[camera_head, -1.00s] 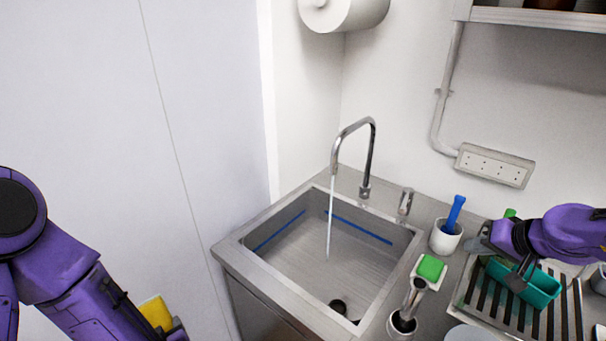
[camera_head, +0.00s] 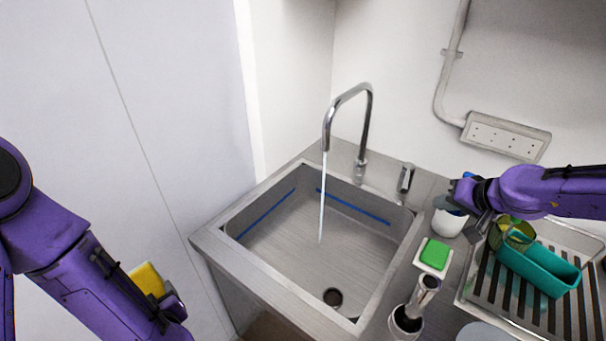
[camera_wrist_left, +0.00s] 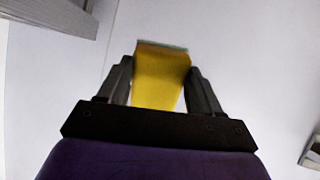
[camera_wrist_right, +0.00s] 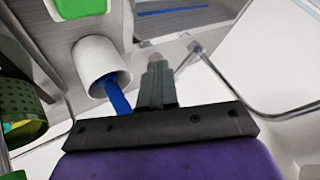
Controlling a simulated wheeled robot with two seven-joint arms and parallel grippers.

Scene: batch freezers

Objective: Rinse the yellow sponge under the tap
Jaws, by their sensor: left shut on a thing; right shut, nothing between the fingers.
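The yellow sponge (camera_head: 148,279) is held by my left gripper (camera_head: 172,306), low at the left of the head view, outside the sink. In the left wrist view the sponge (camera_wrist_left: 160,80) sits between both fingers. The curved metal tap (camera_head: 367,120) is running, and a thin water stream (camera_head: 323,200) falls into the sink (camera_head: 265,295). My right gripper (camera_head: 470,205) is near the white cup (camera_head: 446,223) behind the drying rack. The right wrist view shows its fingers (camera_wrist_right: 157,75) closed together and empty, beside the cup's blue-handled tool (camera_wrist_right: 118,98).
A green sponge (camera_head: 435,254) lies on a small dish right of the sink. A metal-handled item (camera_head: 424,290) stands in a white holder at the front. The drying rack (camera_head: 470,290) holds a teal container (camera_head: 540,270) and a green see-through cup (camera_head: 518,234). The sink basin is clear.

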